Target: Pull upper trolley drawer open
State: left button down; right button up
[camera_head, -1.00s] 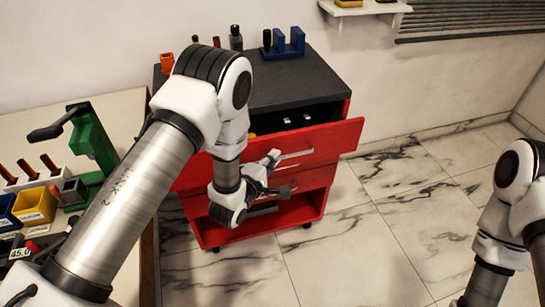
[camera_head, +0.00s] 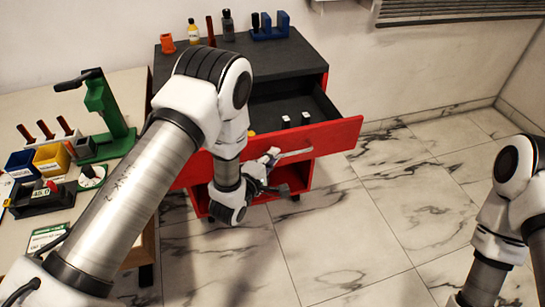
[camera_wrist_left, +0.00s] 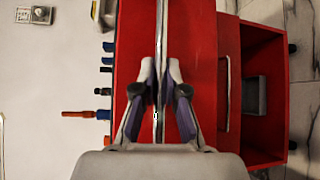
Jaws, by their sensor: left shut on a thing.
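The red trolley's upper drawer (camera_head: 335,134) stands well out from the cabinet, its dark inside showing from above. Its pale bar handle (camera_head: 296,153) runs across the red front. My left gripper (camera_head: 270,160) is shut on this handle, partly hidden by my own wrist. In the left wrist view, the gripper fingers (camera_wrist_left: 160,85) close on both sides of the thin handle bar (camera_wrist_left: 161,25) before the red front. My right arm shows at the right edge, but its gripper is out of frame.
Small white-topped items (camera_head: 305,118) lie in the drawer. Bottles and a blue holder (camera_head: 270,26) stand on the dark trolley top (camera_head: 290,58). A workbench with a green press (camera_head: 105,110) and bins (camera_head: 50,158) is at left. The marble floor (camera_head: 370,220) at right is clear.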

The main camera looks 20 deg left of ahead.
pick_arm(q)
jog(key=c, duration=1.2)
grip_release()
jog(key=v, duration=1.2)
jog(key=shift+a+f, duration=0.1)
